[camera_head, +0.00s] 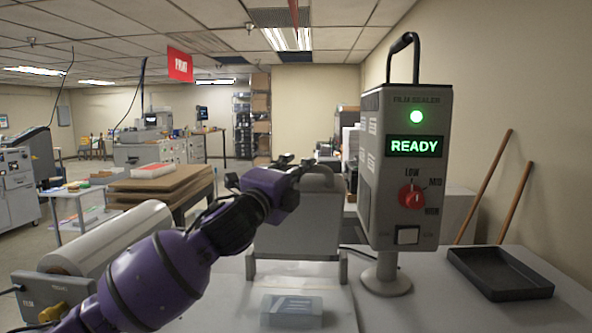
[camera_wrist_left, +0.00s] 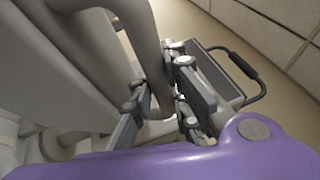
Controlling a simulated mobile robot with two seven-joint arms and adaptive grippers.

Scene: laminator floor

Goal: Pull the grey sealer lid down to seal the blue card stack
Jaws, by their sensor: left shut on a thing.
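The grey sealer lid (camera_head: 300,222) stands raised, nearly upright, at the back of the sealer. Its rounded handle (camera_head: 322,172) is at the top edge. My left gripper (camera_head: 296,165) is at that handle. In the left wrist view the grey handle bar (camera_wrist_left: 148,50) runs between the fingers of my left gripper (camera_wrist_left: 160,102), which is shut on it. The card stack (camera_head: 291,311) lies on the sealer bed below and in front of the lid, looking pale blue-grey under clear film. My right gripper is not in view.
A control box (camera_head: 401,165) on a post stands right of the lid, with a green light and READY display. A black tray (camera_head: 499,273) sits at the right. A film roll (camera_head: 105,238) is at the left. The bed around the stack looks clear.

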